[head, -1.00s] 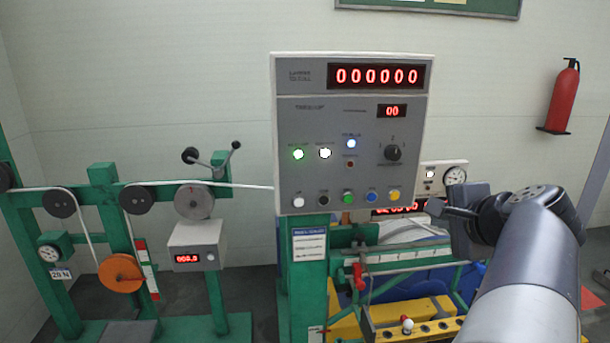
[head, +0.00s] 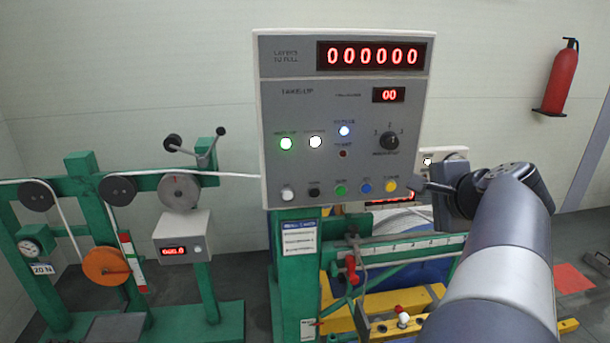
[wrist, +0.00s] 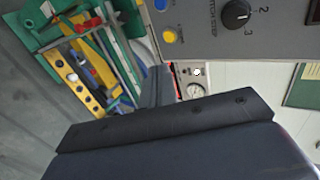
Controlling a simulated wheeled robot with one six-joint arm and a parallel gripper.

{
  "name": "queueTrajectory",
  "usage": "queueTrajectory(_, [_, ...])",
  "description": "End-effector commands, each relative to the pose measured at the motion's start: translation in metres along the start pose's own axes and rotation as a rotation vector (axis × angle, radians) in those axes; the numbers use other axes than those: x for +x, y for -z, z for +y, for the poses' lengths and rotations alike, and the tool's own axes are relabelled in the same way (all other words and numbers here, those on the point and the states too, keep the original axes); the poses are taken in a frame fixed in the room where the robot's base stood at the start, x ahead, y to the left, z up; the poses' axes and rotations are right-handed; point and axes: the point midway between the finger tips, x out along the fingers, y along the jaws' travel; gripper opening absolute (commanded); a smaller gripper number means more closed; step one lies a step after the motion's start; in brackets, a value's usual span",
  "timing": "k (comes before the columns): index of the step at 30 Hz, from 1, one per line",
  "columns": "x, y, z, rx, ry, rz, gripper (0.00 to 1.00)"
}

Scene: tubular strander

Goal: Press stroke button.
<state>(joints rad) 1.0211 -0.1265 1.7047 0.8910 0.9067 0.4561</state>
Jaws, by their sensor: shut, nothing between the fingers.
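The grey take-up control panel (head: 300,165) faces me on a green post. Along its bottom edge is a row of round buttons: white (head: 288,194), black (head: 314,192), green (head: 341,190), blue (head: 365,187) and yellow (head: 391,185). Their labels are too small to read, so I cannot tell which is the stroke button. My gripper (head: 416,187) is shut and empty, its tip beside the panel's lower right edge, right of the yellow button. In the wrist view my gripper (wrist: 157,76) points up, below the yellow button (wrist: 170,36); the blue button (wrist: 161,5) is above that.
A rotary knob (head: 389,141) and lit lamps sit above the buttons. Behind the panel are a gauge box (head: 457,154) and green and yellow machine frames with a red handle (head: 350,268). Wire pulleys (head: 180,192) stand left. A fire extinguisher (head: 562,78) hangs right.

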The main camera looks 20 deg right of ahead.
Motion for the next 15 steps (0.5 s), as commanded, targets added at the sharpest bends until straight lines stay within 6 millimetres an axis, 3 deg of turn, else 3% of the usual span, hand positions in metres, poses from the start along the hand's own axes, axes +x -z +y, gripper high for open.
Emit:
queueTrajectory(9, [0.068,-0.001,0.0,0.001,-0.004,-0.005,0.0])
queueTrajectory(15, [0.095,-0.001,-0.011,-0.001,-0.002,-0.002,0.0])
